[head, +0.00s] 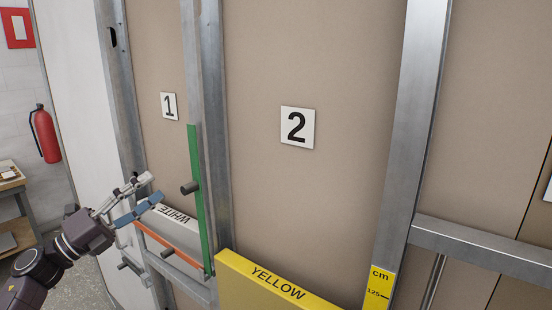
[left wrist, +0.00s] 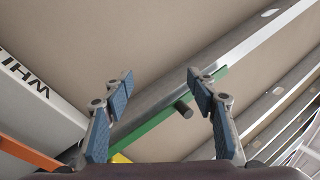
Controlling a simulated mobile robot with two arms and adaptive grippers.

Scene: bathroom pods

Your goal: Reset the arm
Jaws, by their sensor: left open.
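My left arm reaches in from the lower left in the head view. My left gripper (head: 155,188) is open and empty, in front of the metal frame by panel 1. In the left wrist view my left gripper (left wrist: 161,82) shows its two blue-padded fingers spread apart with nothing between them. A green upright bar (head: 201,225) with a dark knob (head: 189,188) stands just right of the gripper. The knob (left wrist: 184,109) also shows beyond the fingers in the left wrist view. My right gripper is in neither view.
A white box (head: 178,226) marked WHITE sits behind an orange bar (head: 168,246) below the gripper. A yellow box (head: 270,285) marked YELLOW is at the bottom middle. Metal studs (head: 410,140) divide the wall panels. A fire extinguisher (head: 46,134) hangs at far left above a wooden bench (head: 14,184).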

